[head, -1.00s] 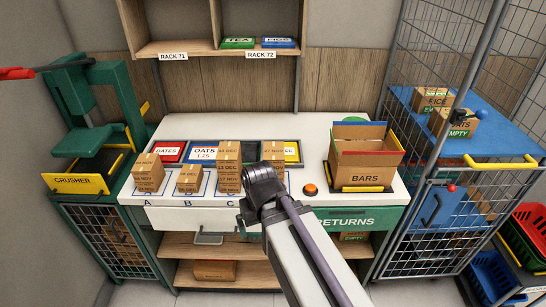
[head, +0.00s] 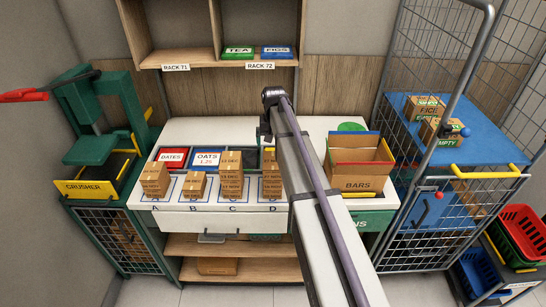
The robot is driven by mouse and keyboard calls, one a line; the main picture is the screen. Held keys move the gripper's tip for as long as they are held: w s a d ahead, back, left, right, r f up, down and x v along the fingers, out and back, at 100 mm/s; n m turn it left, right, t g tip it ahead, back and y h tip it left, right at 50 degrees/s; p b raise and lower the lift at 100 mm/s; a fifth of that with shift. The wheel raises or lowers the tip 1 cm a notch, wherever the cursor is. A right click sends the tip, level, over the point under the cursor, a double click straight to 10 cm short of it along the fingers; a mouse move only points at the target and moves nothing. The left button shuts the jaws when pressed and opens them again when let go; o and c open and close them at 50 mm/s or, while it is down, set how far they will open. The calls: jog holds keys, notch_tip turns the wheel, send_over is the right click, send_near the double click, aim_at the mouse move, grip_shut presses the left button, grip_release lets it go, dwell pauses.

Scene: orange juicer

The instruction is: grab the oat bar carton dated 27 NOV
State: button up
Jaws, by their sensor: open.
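Small brown cartons stand in stacks on the white counter, over marks lettered A to D. Stack A (head: 155,178) is at the left, and the lower stack B (head: 193,185) is beside it. Stack C (head: 231,176) is taller. Stack D (head: 271,183) is at the right, close to my arm. Date labels show on the fronts, some seeming to read DEC, but they are too small to tell which carton is 27 NOV. My gripper (head: 265,134) is open and appears above and behind stack D, apart from the cartons; its fingers show only in small part.
An open BARS box (head: 359,176) stands on the counter (head: 190,221) at the right. DATES (head: 171,156) and OATS (head: 207,158) signs lie behind the stacks. A green crusher (head: 92,148) stands left, a wire cage with a blue shelf (head: 473,143) right.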

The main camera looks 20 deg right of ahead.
aim_at(273, 160)
jog(key=shift+s+a+f, duration=0.2)
jog(key=shift+s, duration=0.1)
jog(key=shift+f+b, duration=0.35)
jog(key=shift+b, duration=0.15)
notch_tip(273, 160, down, 10)
jog(key=b, duration=1)
jog(key=shift+w+a+f, duration=0.1)
jog(key=shift+a+f, duration=0.05)
jog(key=shift+r, duration=0.2)
jog(key=c, duration=0.9)
